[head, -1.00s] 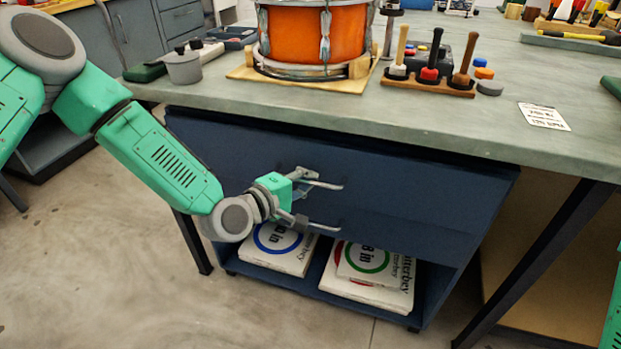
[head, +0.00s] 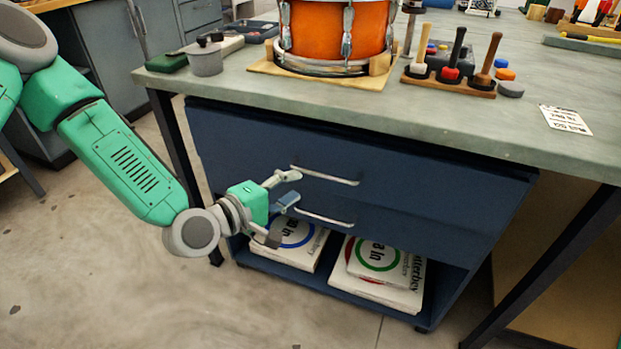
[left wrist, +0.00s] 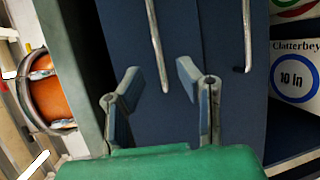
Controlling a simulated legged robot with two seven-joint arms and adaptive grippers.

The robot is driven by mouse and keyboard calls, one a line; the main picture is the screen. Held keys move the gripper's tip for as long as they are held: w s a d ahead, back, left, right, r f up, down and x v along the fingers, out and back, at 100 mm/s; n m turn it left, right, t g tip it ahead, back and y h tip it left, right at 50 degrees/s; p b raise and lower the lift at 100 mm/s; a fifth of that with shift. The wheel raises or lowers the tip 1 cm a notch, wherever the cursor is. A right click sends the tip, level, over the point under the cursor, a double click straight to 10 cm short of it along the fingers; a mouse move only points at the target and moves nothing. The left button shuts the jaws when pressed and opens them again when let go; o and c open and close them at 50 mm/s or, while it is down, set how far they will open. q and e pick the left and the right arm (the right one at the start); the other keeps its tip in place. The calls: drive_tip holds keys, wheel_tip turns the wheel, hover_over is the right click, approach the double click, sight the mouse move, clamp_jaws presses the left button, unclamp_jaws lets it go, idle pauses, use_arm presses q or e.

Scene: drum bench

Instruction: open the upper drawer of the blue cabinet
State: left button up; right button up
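The blue cabinet (head: 440,210) stands under the bench, and both of its drawers look closed. The upper drawer's bar handle (head: 325,176) is above the lower drawer's handle (head: 325,217) in the head view. My left gripper (head: 292,188) is open and empty at the left ends of the handles, in front of the drawer fronts. In the left wrist view the end of the upper handle (left wrist: 157,50) shows between the open fingertips (left wrist: 157,74), with no visible contact. The lower handle (left wrist: 246,35) lies right of the fingers there. My right gripper is out of view.
White boxes (head: 388,283) lie on the open shelf below the drawers. The benchtop (head: 480,125) overhangs the cabinet and carries an orange drum (head: 335,30) and a mallet rack (head: 450,85). A dark bench leg (head: 540,265) stands to the right. The floor in front is clear.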

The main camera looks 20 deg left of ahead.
use_arm(q)
drive_tip(key=v, duration=0.3)
drive_tip(key=shift+s, duration=0.15)
drive_tip(key=n+t+y+p, duration=0.1)
drive_tip(key=n+y+p, duration=0.25)
drive_tip(key=y, duration=0.25)
approach(316, 175)
drive_tip(key=shift+b+x, duration=1.75)
drive_tip(key=shift+x, duration=3.6)
